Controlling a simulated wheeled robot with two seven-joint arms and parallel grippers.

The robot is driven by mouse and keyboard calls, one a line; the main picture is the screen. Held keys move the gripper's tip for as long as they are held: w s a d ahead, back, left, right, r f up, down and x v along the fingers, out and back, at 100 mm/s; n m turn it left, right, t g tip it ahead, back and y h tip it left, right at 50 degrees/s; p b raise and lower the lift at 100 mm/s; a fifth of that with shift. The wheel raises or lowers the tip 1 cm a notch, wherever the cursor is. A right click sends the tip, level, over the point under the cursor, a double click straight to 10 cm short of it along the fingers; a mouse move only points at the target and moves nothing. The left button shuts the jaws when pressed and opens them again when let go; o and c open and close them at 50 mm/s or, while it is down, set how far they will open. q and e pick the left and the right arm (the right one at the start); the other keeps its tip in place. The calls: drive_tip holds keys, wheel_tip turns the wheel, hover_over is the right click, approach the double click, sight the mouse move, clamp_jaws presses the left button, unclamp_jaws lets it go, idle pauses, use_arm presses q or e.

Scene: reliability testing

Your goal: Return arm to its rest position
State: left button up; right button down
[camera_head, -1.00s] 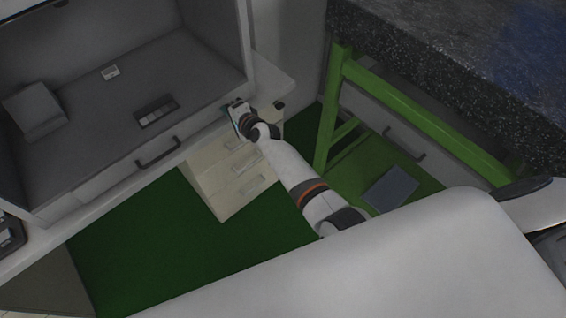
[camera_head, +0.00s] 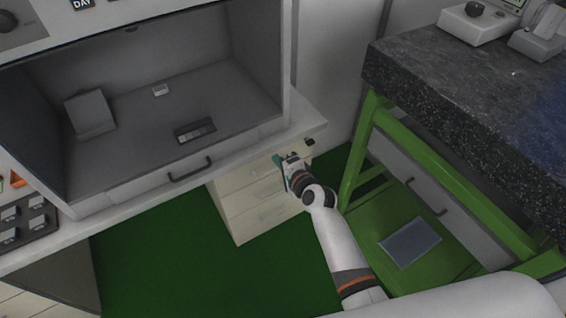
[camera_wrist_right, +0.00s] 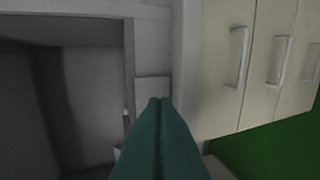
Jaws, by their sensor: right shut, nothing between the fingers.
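My right arm (camera_head: 343,255) reaches up from the lower right in the head view. Its gripper (camera_head: 279,162) is in front of the cream drawer cabinet, just below the white counter's front edge. In the right wrist view the teal fingers (camera_wrist_right: 160,104) are pressed together with nothing between them. Whether the fingertips touch any surface is unclear. My left gripper is not in view.
A grey open-fronted chamber (camera_head: 150,105) with a handle stands on the white counter (camera_head: 318,124). The cream drawers (camera_head: 262,215) sit below. A green-framed bench (camera_head: 430,178) with a dark stone top is at right. Green floor (camera_head: 190,260) is open at lower left.

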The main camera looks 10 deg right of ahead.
drive_tip(key=s+d+f+n+g+h, duration=0.1)
drive_tip(key=s+d+f+n+g, duration=0.2)
drive_tip(key=s+f, duration=0.85)
drive_tip(key=s+d+f+n+g+h, duration=0.1)
drive_tip(key=s+f+n+g, duration=0.25)
drive_tip(key=s+f, duration=0.75)
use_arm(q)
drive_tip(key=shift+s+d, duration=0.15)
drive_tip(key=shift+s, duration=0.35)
use_arm(e)
drive_tip(key=s+d+f+n+g+h, duration=0.1)
drive_tip(key=s+d+f+n+g, duration=0.1)
drive_tip(key=s+f, duration=0.4)
drive_tip(key=s+d+f+n+g, duration=0.2)
drive_tip(key=s+f+n, duration=0.3)
drive_tip(key=s, duration=0.8)
drive_tip(key=s+d+f+n+g+h, duration=0.1)
drive_tip(key=s+d+f+n+g, duration=0.1)
drive_tip(key=s+f, duration=0.4)
drive_tip(key=s+d+n, duration=0.1)
drive_tip(key=s+d, duration=0.1)
drive_tip(key=s, duration=0.1)
drive_tip(key=shift+s+d+f+h, duration=0.15)
drive_tip(key=shift+s+f+h, duration=0.1)
drive_tip(key=shift+f+h, duration=0.1)
